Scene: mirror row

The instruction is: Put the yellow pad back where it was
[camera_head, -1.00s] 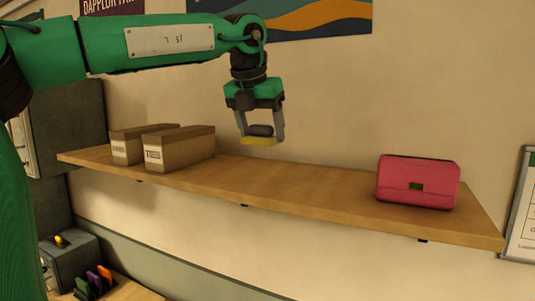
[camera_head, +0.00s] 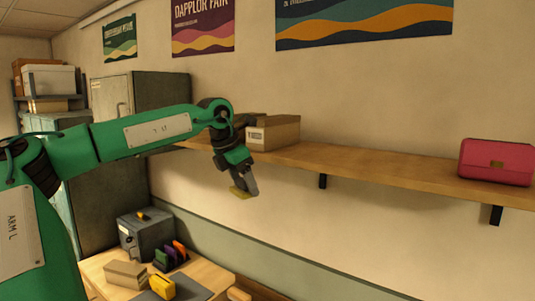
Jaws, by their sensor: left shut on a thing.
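The yellow pad (camera_head: 238,193) is a small flat yellow piece between the fingers of my left gripper (camera_head: 244,188). My left gripper is shut on it and points down, just in front of and below the edge of the wooden shelf (camera_head: 350,167). The pad is in the air, apart from the shelf and from the table below. My fingers hide part of it. My right gripper is not in view.
A cardboard box (camera_head: 275,134) and a pink bag (camera_head: 496,163) stand on the shelf. Below left, a table (camera_head: 208,275) bears a grey device (camera_head: 147,233), a rack of coloured things (camera_head: 172,254), a small box (camera_head: 126,273) and a yellow object (camera_head: 161,287).

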